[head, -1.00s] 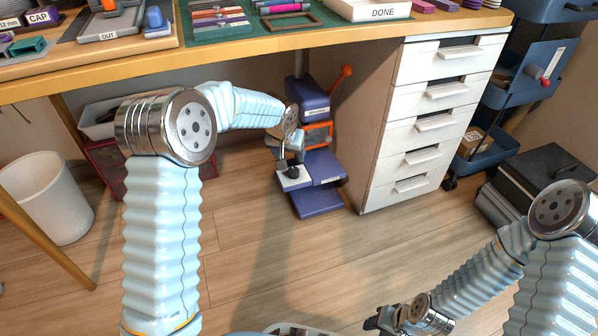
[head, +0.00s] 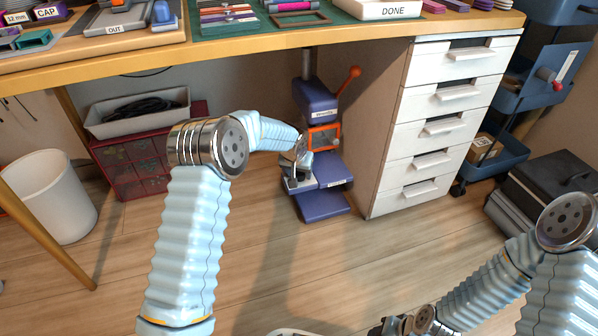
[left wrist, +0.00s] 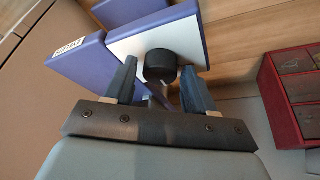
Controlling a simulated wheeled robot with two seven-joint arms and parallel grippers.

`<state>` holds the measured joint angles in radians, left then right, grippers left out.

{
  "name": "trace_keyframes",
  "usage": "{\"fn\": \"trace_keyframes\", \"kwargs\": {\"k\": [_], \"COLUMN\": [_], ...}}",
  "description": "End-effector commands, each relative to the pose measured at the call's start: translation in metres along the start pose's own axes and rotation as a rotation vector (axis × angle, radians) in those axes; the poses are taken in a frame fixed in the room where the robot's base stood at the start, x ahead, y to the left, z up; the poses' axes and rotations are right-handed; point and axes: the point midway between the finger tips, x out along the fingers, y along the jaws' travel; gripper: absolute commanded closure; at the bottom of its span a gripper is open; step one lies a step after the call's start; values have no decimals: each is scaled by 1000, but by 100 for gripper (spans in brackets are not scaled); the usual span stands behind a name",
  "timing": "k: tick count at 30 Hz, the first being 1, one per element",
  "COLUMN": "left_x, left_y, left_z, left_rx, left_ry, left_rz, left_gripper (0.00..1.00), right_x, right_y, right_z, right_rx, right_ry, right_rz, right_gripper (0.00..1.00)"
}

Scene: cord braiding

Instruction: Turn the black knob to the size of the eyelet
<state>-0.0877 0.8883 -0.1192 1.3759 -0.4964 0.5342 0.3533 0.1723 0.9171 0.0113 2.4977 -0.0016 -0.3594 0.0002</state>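The black knob (left wrist: 160,65) stands on a pale plate (left wrist: 135,45) on the purple press (head: 320,208) under the table. In the left wrist view my open left gripper (left wrist: 159,72) has one finger on each side of the knob, with gaps visible. In the head view the left gripper (head: 298,178) is at the press's left side and mostly hides the knob. A small label (left wrist: 68,46) shows on a purple block, too small to read surely. My right gripper (head: 385,328) is at the bottom edge, partly cut off, and its opening is unclear.
A white drawer unit (head: 430,130) stands right of the press. A red drawer box (head: 130,165) with a grey tray (head: 140,112) on it stands to the left. The tabletop (head: 260,42) hangs over the press. The floor in front is clear.

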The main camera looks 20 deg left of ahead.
Motion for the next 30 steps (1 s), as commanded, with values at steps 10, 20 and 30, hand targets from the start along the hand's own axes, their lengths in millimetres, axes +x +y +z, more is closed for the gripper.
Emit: {"fn": "trace_keyframes", "kwargs": {"k": [10, 20, 30], "left_x": [0, -2, -2], "left_y": [0, -1, -4], "left_z": [0, 0, -1], "left_rx": [0, 68, 305], "left_ry": [0, -1, -1], "left_rz": [0, 30, 130], "left_gripper": [91, 91, 91], "right_x": [0, -6, -21], "right_y": [0, -2, -8], "right_z": [0, 0, 0], "right_rx": [0, 0, -1], "right_ry": [0, -1, -5], "right_rz": [0, 0, 0], "right_gripper": [57, 57, 57]}}
